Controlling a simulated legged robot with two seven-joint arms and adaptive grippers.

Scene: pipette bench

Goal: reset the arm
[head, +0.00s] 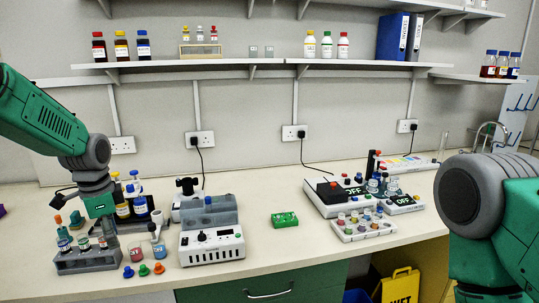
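My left arm comes in from the upper left. Its gripper (84,208) points down over the left end of the bench, above a grey tube rack (88,262) and beside dark bottles with yellow and blue caps (132,205). A dark finger part shows at its left, but the fingertips blend with the things behind, so I cannot tell its opening or whether it holds anything. My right arm fills the right edge with a large grey joint and green links. Its gripper is out of view.
A white device with a grey top (212,246) stands right of the rack, with small coloured caps (144,269) in front. A green block (284,219) lies mid-bench.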

